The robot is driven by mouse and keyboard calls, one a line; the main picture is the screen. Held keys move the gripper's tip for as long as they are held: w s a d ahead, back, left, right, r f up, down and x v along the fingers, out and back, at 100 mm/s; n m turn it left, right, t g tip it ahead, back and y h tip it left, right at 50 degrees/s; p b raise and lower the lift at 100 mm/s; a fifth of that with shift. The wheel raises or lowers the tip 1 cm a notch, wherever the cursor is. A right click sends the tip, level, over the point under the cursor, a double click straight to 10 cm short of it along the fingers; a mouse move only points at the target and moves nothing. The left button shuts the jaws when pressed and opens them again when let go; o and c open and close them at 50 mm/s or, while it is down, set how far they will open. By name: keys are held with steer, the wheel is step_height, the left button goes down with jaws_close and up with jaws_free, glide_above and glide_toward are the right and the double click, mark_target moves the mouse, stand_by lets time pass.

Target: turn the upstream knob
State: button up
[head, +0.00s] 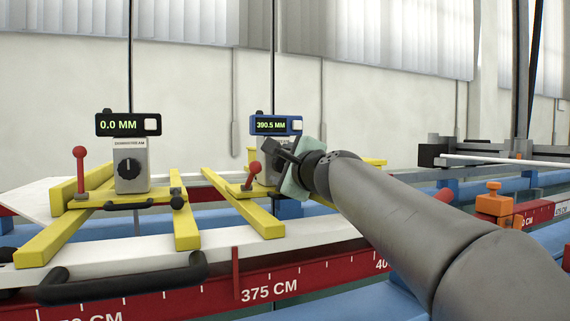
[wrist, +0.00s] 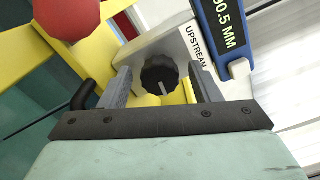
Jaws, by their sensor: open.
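The upstream knob (wrist: 159,72) is a black lobed dial with a pale pointer line. It sits on a light grey housing labelled UPSTREAM (wrist: 180,47). My gripper (wrist: 162,84) is open, one finger on each side of the knob, with visible gaps. Whether the fingertips reach alongside the knob or stop short of it is hard to tell. In the head view my gripper (head: 281,152) is in front of the upstream housing (head: 264,162) and hides its knob. The blue-framed display (head: 276,125) above reads 390.5 MM.
A downstream housing with its own black knob (head: 130,168) stands left, under a black display (head: 128,124) reading 0.0 MM. A red-balled lever (head: 253,170) stands close left of my gripper. Yellow carriage bars (head: 255,216) lie below. An orange clamp (head: 494,203) is at right.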

steer(key=c, duration=1)
steer(key=shift+m+p, duration=0.3)
steer(key=shift+m, duration=0.5)
steer(key=o, duration=1)
steer(key=b+v, duration=0.4)
steer(key=v, duration=1.3)
steer(key=shift+s+d, duration=0.2)
